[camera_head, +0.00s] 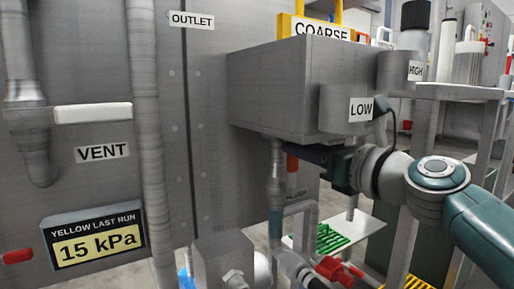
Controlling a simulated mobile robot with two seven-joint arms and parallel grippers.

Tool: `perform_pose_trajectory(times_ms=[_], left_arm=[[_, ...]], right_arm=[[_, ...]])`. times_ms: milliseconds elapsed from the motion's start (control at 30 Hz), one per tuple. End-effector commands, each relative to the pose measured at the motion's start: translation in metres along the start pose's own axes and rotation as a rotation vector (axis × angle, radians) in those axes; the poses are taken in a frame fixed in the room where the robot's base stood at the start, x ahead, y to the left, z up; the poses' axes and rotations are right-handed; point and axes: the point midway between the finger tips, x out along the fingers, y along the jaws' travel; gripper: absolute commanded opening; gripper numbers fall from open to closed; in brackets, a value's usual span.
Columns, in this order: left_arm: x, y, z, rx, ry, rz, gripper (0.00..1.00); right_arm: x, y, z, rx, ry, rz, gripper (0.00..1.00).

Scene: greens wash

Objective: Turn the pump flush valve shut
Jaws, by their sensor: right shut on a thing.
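The pump flush valve shows as a small orange-red handle (292,163) on the grey pipe under the steel box, above a partly hidden label (297,193) that seems to read FLUSH. My right gripper (300,152) comes in from the right below the box and is shut on this handle. Its dark fingers cover much of the handle, so I cannot tell how far it is turned. My left gripper is out of view.
The steel box (270,95) sits close above my right gripper. A LOW label (361,109) marks its front. A red valve handle (334,268) and pipework stand below. A steel wall with a VENT label (102,152) fills the left.

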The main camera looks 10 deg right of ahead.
Motion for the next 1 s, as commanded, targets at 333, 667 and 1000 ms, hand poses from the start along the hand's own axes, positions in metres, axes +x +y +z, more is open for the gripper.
perform_pose_trajectory(times_ms=[333, 667, 1000], left_arm=[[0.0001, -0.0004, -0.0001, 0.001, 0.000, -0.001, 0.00], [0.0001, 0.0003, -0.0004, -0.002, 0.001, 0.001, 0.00], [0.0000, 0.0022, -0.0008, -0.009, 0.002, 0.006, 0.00]], right_arm=[[-0.0001, 0.0000, -0.0001, 0.000, 0.000, 0.000, 0.00], [-0.0001, 0.0000, -0.0001, -0.001, 0.000, 0.000, 0.00], [-0.0001, 0.0001, -0.0001, 0.000, 0.000, 0.000, 0.00]])
